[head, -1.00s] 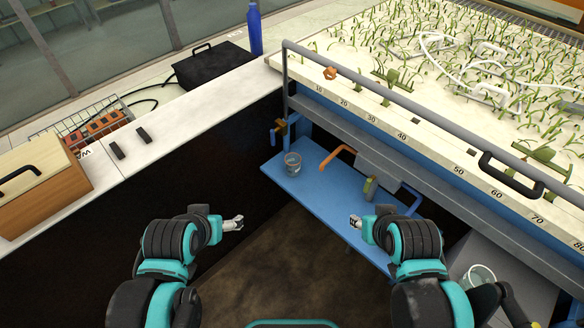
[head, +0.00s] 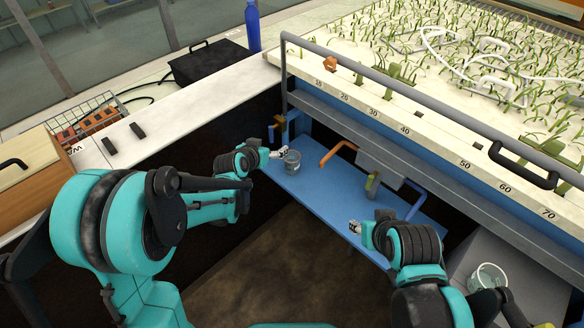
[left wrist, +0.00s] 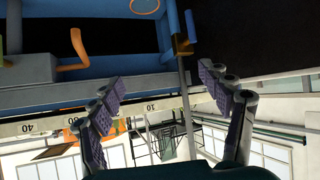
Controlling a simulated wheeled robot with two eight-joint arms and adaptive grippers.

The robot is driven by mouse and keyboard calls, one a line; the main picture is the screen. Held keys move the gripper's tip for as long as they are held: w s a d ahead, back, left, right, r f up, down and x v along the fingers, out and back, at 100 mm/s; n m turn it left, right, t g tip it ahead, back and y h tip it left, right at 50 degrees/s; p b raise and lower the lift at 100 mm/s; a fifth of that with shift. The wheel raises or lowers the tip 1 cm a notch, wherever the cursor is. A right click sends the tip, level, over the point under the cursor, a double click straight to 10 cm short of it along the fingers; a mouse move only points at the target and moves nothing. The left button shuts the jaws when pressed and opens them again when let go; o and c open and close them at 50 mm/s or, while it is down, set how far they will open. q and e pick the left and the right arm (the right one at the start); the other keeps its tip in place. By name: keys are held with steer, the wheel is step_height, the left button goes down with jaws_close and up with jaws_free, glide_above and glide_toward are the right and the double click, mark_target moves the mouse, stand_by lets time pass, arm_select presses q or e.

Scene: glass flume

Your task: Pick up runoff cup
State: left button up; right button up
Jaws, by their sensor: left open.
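A larger clear container (head: 487,278) stands on a grey surface at lower right. Orange pipe (head: 338,152) and blue pipe (head: 416,200) sit along the shelf's back. A grey rail (head: 400,100) runs above. The shelf between the cup and right gripper is mostly clear.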

arm_select(q)
steer(key=w+d+f+t+h+b, duration=0.1)
steer(key=w+d+f, duration=0.15)
steer(key=f, duration=0.35)
steer(key=w+d+f, duration=0.1)
steer(key=w+f, duration=0.2)
steer(key=f, duration=0.2)
steer(key=m+t+b, duration=0.1)
glide_toward(295, 157)
steer(key=b+x, duration=0.2)
steer(key=x, duration=0.5)
steer(key=shift+w+a+f+b, duration=0.1)
steer(key=shift+b, duration=0.25)
steer(key=c, duration=1.3)
